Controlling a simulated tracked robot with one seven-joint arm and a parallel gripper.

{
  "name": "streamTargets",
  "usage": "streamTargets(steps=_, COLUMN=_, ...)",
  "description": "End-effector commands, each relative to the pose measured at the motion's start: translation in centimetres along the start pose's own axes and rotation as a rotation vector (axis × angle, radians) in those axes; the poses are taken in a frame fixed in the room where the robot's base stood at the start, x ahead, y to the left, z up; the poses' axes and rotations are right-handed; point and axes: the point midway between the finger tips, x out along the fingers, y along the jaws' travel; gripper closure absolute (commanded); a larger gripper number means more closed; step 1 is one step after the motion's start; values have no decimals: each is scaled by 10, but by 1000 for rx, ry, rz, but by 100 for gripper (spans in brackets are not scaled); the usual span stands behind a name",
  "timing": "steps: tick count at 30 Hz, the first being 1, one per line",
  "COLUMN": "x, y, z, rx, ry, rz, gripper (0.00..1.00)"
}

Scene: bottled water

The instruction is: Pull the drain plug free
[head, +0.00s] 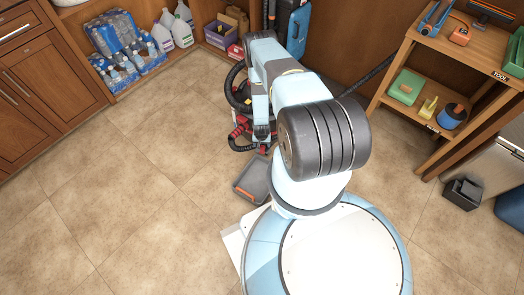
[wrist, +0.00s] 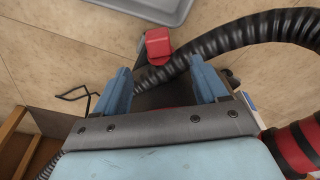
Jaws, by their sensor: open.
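A red block-like piece (wrist: 158,44), which looks like the drain plug, shows in the wrist view just beyond my fingertips, on a dark mount. My gripper (wrist: 160,72) is open, with its two blue fingers apart on either side of the line to the red piece. Nothing is held between them. A black ribbed hose (wrist: 235,42) runs behind the fingers and past the red piece. In the head view my arm reaches down beside the machine with black hoses (head: 238,95), and hides much of it. I cannot make out the plug there.
A grey tray (head: 252,181) lies on the floor near my base; its edge shows in the wrist view (wrist: 150,10). Water bottles (head: 122,45) and jugs (head: 182,30) stand at the back left. A wooden tool shelf (head: 440,95) is at right. The left floor is clear.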

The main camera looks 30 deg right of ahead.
Motion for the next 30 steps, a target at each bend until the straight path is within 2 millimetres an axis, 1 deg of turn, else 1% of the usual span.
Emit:
streamTargets(steps=1, x=7, y=0, z=1, rx=0, ry=0, rz=0, gripper=28)
streamTargets(steps=9, x=39, y=0, z=0, rx=0, ry=1, rz=0, gripper=28)
streamTargets(steps=15, x=57, y=0, z=0, rx=0, ry=1, rz=0, gripper=28)
streamTargets(steps=21, x=65, y=0, z=0, rx=0, ry=1, rz=0, gripper=28)
streamTargets(steps=30, x=66, y=0, z=0, rx=0, ry=0, rz=0, gripper=28)
